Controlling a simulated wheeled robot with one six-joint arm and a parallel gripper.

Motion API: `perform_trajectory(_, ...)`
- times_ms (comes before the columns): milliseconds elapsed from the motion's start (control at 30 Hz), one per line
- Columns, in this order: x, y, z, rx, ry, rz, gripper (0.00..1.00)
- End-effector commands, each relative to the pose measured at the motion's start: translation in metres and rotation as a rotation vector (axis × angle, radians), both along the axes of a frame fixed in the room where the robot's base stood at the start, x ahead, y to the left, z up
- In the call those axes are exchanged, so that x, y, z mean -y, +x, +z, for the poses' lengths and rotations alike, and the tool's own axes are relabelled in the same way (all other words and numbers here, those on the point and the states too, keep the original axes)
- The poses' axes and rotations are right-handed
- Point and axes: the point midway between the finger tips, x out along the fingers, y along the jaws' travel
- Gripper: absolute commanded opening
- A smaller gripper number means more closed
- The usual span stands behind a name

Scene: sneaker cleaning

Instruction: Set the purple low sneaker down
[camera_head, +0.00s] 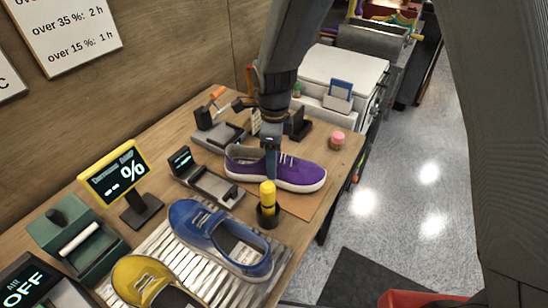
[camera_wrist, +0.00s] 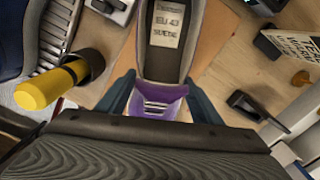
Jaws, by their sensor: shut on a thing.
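The purple low sneaker (camera_head: 290,170) has a white sole and sits at or just over a brown mat (camera_head: 302,205) on the wooden table; I cannot tell whether the sole touches it. My gripper (camera_head: 271,160) is shut on the sneaker, pointing down from above. In the wrist view the two blue fingers of my gripper (camera_wrist: 158,100) stand on either side of the purple sneaker (camera_wrist: 160,88). Its insole shows a label reading "EU 43 SUEDE". Part of the sneaker's near side is hidden behind a finger in the head view.
A yellow-topped bottle in a black holder (camera_head: 268,198) stands close in front of the sneaker. A blue sneaker (camera_head: 220,237) and a yellow sneaker (camera_head: 146,281) lie on a slatted rack. A grey tray device (camera_head: 213,186) is to the left. A pink-topped jar (camera_head: 337,139) stands right.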

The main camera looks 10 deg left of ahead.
Motion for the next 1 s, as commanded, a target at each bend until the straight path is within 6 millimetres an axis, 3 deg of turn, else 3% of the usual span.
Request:
perform_trajectory(667, 0.000, 0.000, -0.010, 0.001, 0.000, 0.000, 0.22)
perform_trajectory(700, 0.000, 0.001, -0.010, 0.001, 0.001, 0.000, 0.63)
perform_trajectory(800, 0.000, 0.000, -0.010, 0.001, 0.001, 0.000, 0.80)
perform_trajectory(1000, 0.000, 0.000, -0.010, 0.000, 0.000, 0.000, 0.81)
